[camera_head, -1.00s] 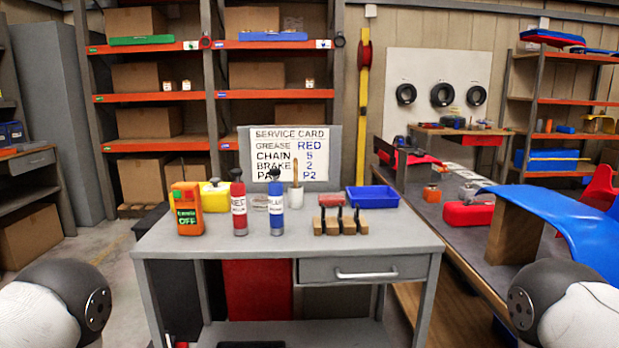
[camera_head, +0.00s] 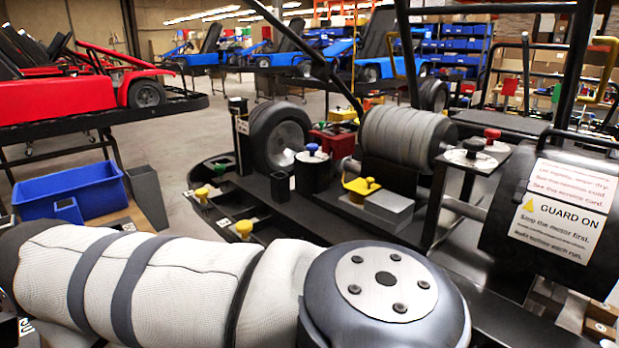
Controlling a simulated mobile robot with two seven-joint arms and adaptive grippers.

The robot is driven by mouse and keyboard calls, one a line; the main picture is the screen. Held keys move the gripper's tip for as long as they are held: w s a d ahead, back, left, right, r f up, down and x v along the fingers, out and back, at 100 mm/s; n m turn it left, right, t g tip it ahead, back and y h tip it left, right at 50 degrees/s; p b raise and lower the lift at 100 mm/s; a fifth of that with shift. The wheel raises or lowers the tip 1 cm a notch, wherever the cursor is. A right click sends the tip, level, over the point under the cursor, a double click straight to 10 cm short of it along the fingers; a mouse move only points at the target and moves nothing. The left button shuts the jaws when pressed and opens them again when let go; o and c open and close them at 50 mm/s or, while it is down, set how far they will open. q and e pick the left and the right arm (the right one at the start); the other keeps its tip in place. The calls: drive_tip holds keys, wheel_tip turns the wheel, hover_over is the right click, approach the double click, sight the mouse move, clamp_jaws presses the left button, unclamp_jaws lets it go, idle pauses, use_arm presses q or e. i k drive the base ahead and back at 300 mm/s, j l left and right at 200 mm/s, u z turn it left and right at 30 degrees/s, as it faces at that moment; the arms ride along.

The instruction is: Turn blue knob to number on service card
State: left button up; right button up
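A blue knob (camera_head: 312,148) sits on top of a dark upright cylinder (camera_head: 313,175) at the middle of the kart stand in the head view. No number around the knob is readable at this size. The service card is out of view now. A white-sleeved link of my arm comes in from the left and crosses the bottom of the view, covering the front of the stand. Neither of my grippers is in view.
A kart wheel (camera_head: 279,138) stands left of the blue knob, and a grey ribbed roller (camera_head: 400,132) right. Yellow knobs (camera_head: 244,228) lie nearer. A red knob (camera_head: 492,134) sits farther right. A black motor guard (camera_head: 520,215) with labels fills the right. A blue bin (camera_head: 70,188) is left.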

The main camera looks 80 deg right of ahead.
sight(311, 148)
drive_tip(key=z, duration=2.3)
drive_tip(key=l+z, duration=0.15)
drive_tip(key=z, duration=0.85)
drive_tip(key=j+z, duration=0.4)
drive_tip(key=i+l, duration=0.05)
